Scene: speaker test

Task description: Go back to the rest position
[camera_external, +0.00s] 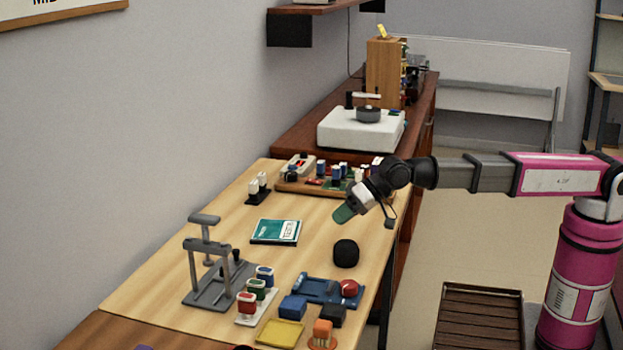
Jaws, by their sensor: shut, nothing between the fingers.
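My gripper (344,214) is at the end of my pink and grey arm, which reaches in from the right. It is shut and empty, tilted down to the left, above the right part of the light wood table (190,262). A black rounded object (346,253) stands on the table just below it in the picture, and the two look apart. A teal and white booklet (276,231) lies to the left of the gripper. No marker for a rest position shows.
A grey press-like stand (205,250) rises at the left. Small coloured containers (256,291), a blue fixture (325,288) and a yellow tray (281,332) crowd the front. A wooden tray of parts (292,185) and a white device (360,130) are behind.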

